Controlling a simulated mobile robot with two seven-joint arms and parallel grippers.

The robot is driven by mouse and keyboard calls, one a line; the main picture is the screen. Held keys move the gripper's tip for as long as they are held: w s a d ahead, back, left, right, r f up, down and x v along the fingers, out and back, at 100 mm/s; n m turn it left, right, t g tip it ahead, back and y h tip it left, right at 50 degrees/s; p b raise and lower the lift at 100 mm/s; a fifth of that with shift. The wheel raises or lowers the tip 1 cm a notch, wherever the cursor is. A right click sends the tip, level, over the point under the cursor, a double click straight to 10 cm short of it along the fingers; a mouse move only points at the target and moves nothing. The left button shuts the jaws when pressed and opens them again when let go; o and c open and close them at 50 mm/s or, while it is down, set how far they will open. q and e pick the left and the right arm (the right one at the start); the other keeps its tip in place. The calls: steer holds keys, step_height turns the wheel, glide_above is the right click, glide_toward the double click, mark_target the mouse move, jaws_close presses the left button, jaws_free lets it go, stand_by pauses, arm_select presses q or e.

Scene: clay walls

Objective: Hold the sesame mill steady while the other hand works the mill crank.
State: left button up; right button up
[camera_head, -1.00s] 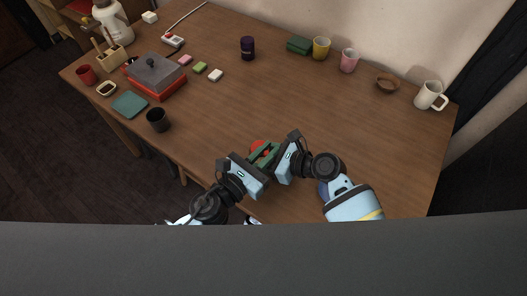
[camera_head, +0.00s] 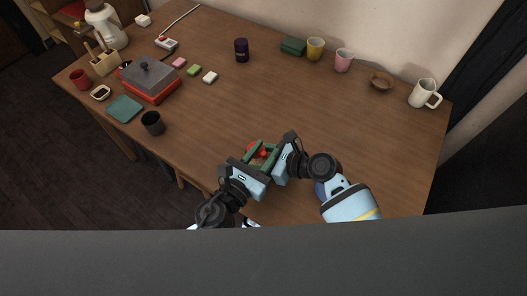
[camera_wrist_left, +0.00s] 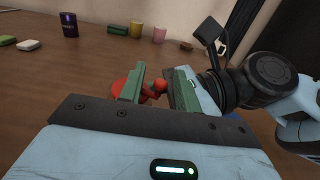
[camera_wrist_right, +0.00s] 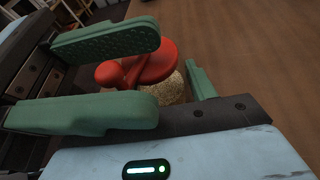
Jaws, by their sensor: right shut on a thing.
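The sesame mill (camera_wrist_right: 168,90) has a red lid (camera_wrist_right: 152,60), a red crank with a round knob (camera_wrist_right: 108,74), and a speckled body. It stands between my grippers near the table's front edge. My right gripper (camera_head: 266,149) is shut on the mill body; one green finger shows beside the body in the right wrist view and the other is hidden. My left gripper (camera_wrist_left: 159,78) is open, its green fingers on either side of the red knob (camera_wrist_left: 160,86), with gaps beside it. In the head view the grippers hide most of the mill.
A dark cup (camera_head: 153,123), teal mat (camera_head: 124,108) and red box with a grey lid (camera_head: 150,84) are on the left. A purple jar (camera_head: 241,49), yellow cup (camera_head: 315,48), pink cup (camera_head: 344,60), bowl (camera_head: 381,81) and white mug (camera_head: 423,93) line the back. The middle is clear.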

arm_select(q)
steer(key=v, duration=1.2)
steer(key=shift+o, duration=0.4)
steer(key=w+d+r+m+g+h, duration=0.1)
steer(key=d+r+m+g+h, duration=0.3)
steer(key=d+m+g, duration=0.35)
steer(key=w+d+r+m+g+h, duration=0.2)
steer(key=d+r+m+g+h, duration=0.2)
steer(key=d+m+g, duration=0.4)
steer(key=w+a+r+m+g+y, duration=0.1)
steer(key=w+a+r+m+y, duration=0.15)
steer(key=w+a+y, duration=0.45)
steer(key=w+a+r+m+g+y, duration=0.2)
steer(key=w+a+m+y, duration=0.2)
steer(key=y, duration=0.5)
steer(key=x, duration=1.1)
steer(key=shift+f, duration=0.25)
